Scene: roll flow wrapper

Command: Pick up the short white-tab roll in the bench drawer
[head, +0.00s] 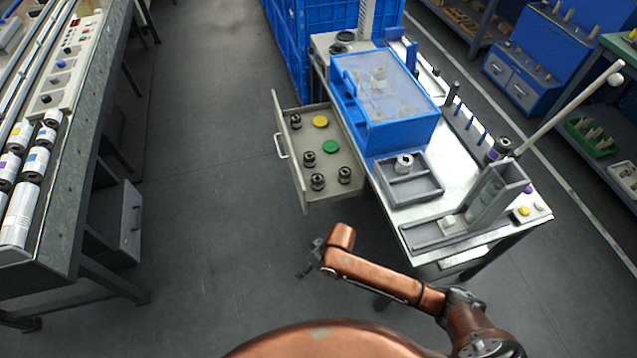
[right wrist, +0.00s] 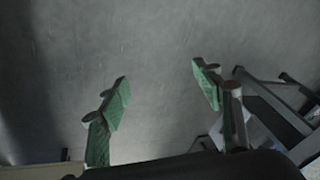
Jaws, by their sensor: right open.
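The bench drawer (head: 284,168) is pulled out to the left of the bench. Several short dark rolls stand in it: one at the back left (head: 296,121), one at middle left (head: 308,159), and two near the front, a left one (head: 317,182) and a right one (head: 344,175). They are too small to tell which has a white tab. My right gripper (head: 310,260) is below the drawer's front in the head view, over the floor and apart from the drawer. In the right wrist view its green-padded fingers (right wrist: 160,90) are wide apart with nothing between them. My left gripper is not in view.
A yellow disc (head: 320,121) and a green disc (head: 331,147) lie in the drawer. The bench (head: 411,214) carries a blue box with a clear lid (head: 390,95) and a grey tray (head: 420,191). A roll rack (head: 75,80) stands left. The floor between is clear.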

